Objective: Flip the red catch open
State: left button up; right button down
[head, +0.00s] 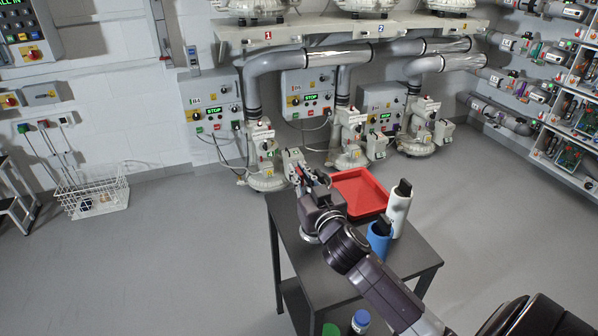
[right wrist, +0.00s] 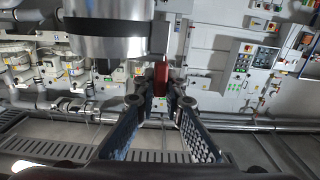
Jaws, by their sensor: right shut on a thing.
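The red catch (right wrist: 160,79) shows in the right wrist view as a dark red piece between my right fingertips, just right of a large shiny metal cylinder (right wrist: 108,40). My right gripper (right wrist: 160,103) is shut on it, with a finger on each side. In the head view my right gripper (head: 307,176) reaches past the near table toward the pale machine (head: 266,170) at the left of the row. There the gripper largely hides the catch, and I cannot tell how far it is turned. My left gripper is not in view.
A dark table (head: 323,271) stands under my right arm. It holds a red tray (head: 362,190), a white bottle (head: 398,212) and a blue container (head: 379,242). Control boxes and grey pipes line the back wall.

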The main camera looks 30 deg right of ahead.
jog(key=shift+w+a+f+n+p, duration=0.1)
jog(key=shift+a+f+n+p, duration=0.4)
jog(key=shift+n, duration=1.9)
jog(key=shift+w+a+f+n+p, duration=0.15)
jog(key=shift+a+f+n+p, duration=0.3)
jog(key=shift+n, duration=1.95)
jog(key=shift+w+a+f+n+p, duration=0.1)
jog(key=shift+a+f+n+p, duration=0.35)
jog(key=shift+n, duration=1.95)
jog(key=shift+a+f, duration=0.1)
jog(key=c, duration=2)
grip_release()
